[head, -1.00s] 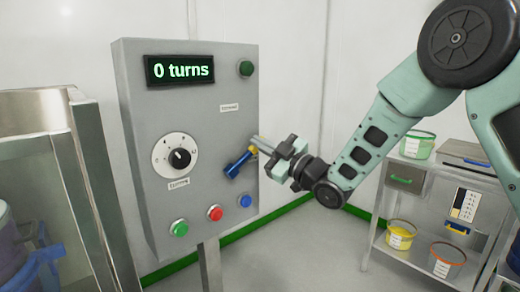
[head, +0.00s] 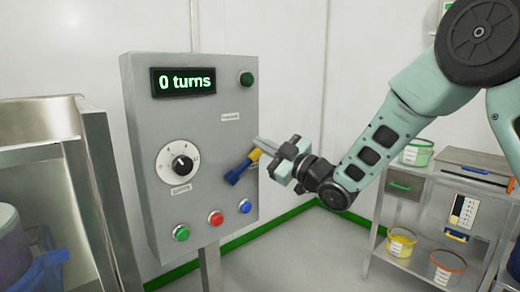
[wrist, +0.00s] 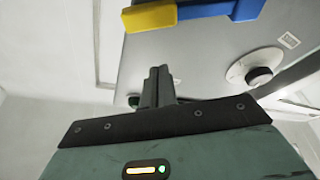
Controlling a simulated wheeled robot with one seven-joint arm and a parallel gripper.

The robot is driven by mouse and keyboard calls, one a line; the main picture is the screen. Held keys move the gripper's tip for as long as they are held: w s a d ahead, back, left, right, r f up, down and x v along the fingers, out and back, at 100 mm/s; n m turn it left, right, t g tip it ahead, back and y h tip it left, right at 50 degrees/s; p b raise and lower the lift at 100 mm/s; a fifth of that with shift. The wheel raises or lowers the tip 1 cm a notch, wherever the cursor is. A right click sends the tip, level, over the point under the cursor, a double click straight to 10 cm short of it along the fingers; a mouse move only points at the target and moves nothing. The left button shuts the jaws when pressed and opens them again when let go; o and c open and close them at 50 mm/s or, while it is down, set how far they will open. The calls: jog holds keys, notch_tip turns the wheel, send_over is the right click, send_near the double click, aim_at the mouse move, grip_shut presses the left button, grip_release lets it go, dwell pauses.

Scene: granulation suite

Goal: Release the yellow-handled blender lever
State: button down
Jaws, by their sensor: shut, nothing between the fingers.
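The lever is a blue bar with a yellow handle end (head: 255,155), mounted on the right part of the grey control panel (head: 212,130). It slants up to the right in the head view. In the wrist view the lever's yellow handle (wrist: 150,17) crosses the top, with its blue part to the right. My gripper (head: 260,142) is shut and empty, right at the yellow end, its tips just above it in the head view. In the wrist view the closed fingers (wrist: 157,85) sit apart from the handle. I cannot tell whether they touch the lever.
The panel carries a display (head: 184,82) reading "0 turns", a dial (head: 180,164), and green (head: 181,232), red (head: 215,217) and blue (head: 245,206) buttons. A steel cart (head: 440,205) with tubs stands at right. A metal-framed unit (head: 85,130) stands at left.

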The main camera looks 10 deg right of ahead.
jog(key=b+v, duration=0.1)
jog(key=v, duration=0.6)
jog(key=shift+s+f, duration=0.1)
jog(key=s+a+f+m+g+h+p, duration=0.2)
jog(key=s+f+m+g+h+p, duration=0.1)
jog(key=s+h, duration=0.25)
jog(key=s+a+f+m+g+h+p, duration=0.2)
jog(key=s+f+m+g+h+p, duration=0.15)
jog(key=s, duration=0.35)
jog(key=s+d+m+g+h+p, duration=0.1)
jog(key=s+g, duration=0.3)
jog(key=s, duration=0.7)
jog(key=s+d+m+g+h+p, duration=0.1)
jog(key=s+d+g+h, duration=0.2)
jog(key=s, duration=0.8)
jog(key=shift+s+d+g+h+p, duration=0.15)
jog(key=shift+d+g+h+p, duration=0.2)
jog(key=shift+g+h, duration=0.4)
